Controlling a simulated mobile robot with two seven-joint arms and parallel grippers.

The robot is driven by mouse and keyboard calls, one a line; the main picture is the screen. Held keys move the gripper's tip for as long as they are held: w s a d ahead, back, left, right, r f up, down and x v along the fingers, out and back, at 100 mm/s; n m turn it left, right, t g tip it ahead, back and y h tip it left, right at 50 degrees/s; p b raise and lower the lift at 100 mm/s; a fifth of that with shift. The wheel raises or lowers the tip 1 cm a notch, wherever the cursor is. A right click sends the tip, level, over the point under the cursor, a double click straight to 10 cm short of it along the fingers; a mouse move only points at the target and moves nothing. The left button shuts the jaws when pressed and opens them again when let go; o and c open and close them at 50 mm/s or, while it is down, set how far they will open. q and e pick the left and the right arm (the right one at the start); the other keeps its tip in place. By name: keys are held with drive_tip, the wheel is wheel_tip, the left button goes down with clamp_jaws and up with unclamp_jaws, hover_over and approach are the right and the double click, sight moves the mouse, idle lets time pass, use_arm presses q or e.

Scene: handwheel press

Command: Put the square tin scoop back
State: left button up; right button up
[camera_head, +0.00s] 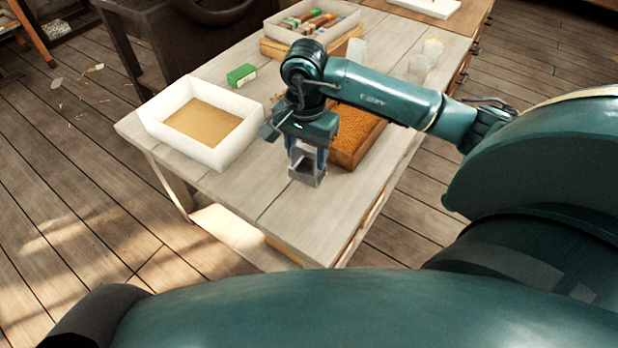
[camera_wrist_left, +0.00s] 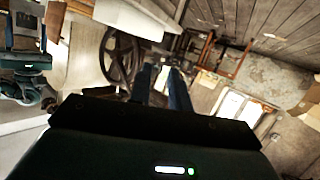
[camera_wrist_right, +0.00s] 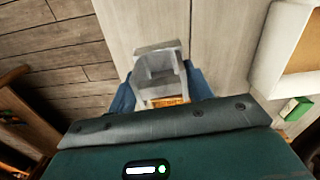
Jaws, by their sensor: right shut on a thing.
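The square tin scoop (camera_head: 307,171) is a grey metal open-ended square piece. It is held in my right gripper (camera_head: 307,158), over the front part of the wooden table. In the right wrist view the scoop (camera_wrist_right: 157,65) sits between the two blue fingers, its open end pointing away from the palm. I cannot tell whether it touches the table. My left gripper (camera_wrist_left: 161,75) shows only in the left wrist view, with a gap between its fingers and nothing seen held.
A white box (camera_head: 217,157) with a tan bottom stands at the table's left. A brown textured tray (camera_head: 345,158) is right behind the scoop. A green block (camera_head: 241,75), clear jars (camera_head: 417,69) and a white tray (camera_head: 282,36) of colourful items stand farther back. The near tabletop (camera_head: 285,220) is clear.

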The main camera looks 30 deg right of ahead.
sight(308, 162)
drive_tip(key=shift+w+d+f+m, duration=0.15)
drive_tip(key=shift+d+f+m, duration=0.05)
drive_tip(key=shift+f+m, duration=0.2)
drive_tip(key=shift+d+f+b, duration=0.1)
drive_tip(key=shift+f+b, duration=0.1)
drive_tip(key=shift+b, duration=0.15)
wheel_tip(308, 162, down, 6)
drive_tip(key=shift+f, duration=0.2)
drive_tip(key=shift+f+b, duration=0.4)
drive_tip(key=shift+f, duration=1)
use_arm(q)
drive_tip(key=shift+s+a+f, duration=0.1)
drive_tip(key=shift+s+f, duration=0.05)
drive_tip(key=shift+f, duration=0.1)
use_arm(e)
drive_tip(key=shift+f, duration=0.2)
use_arm(q)
drive_tip(key=shift+f, duration=0.1)
use_arm(e)
drive_tip(key=o, duration=1)
drive_tip(key=shift+r, duration=0.1)
drive_tip(key=shift+c, duration=0.2)
